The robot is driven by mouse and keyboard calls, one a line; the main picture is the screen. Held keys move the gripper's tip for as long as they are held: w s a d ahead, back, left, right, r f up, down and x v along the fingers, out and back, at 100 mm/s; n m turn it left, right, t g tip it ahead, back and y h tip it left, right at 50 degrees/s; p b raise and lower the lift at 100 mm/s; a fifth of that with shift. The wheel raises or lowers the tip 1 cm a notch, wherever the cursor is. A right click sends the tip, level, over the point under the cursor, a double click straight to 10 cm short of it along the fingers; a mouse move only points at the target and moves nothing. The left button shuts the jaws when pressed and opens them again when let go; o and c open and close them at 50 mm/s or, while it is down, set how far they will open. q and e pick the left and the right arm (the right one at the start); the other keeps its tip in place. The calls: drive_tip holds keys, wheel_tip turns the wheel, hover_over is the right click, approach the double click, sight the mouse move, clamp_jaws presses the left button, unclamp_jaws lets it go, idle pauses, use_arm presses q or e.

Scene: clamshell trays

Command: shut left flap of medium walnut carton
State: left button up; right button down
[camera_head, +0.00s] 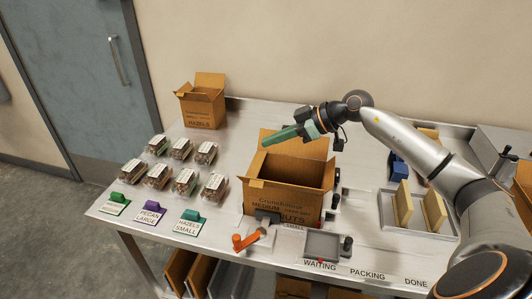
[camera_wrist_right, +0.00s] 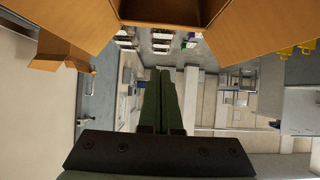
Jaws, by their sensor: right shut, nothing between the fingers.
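The medium walnut carton (camera_head: 283,205) stands upright on the table, its top open and the inside dark. Its print is partly covered by a dark fixture in front. A tan flap stands up at its left and rear, and a small flap piece juts at the front left corner. My right gripper (camera_head: 268,142) has green fingers, shut and empty, pointing left above the rear of the carton. In the right wrist view the shut fingers (camera_wrist_right: 164,80) show in the middle, with carton cardboard (camera_wrist_right: 160,12) along the top. Contact with a flap cannot be told. My left gripper is out of view.
A hazel carton (camera_head: 203,108) stands open at the back left. Several clamshell trays (camera_head: 187,182) stand in rows left of the carton, with label signs (camera_head: 152,213) before them. An orange-handled tool (camera_head: 248,238) lies in front. A tray with dividers (camera_head: 420,208) is on the right.

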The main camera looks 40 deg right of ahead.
sight(261, 164)
drive_tip(key=x, duration=0.3)
drive_tip(key=shift+w+a, duration=0.15)
drive_tip(key=shift+a, duration=0.1)
drive_tip(key=f, duration=0.2)
drive_tip(key=s+d+f, duration=0.1)
drive_tip(key=f, duration=0.1)
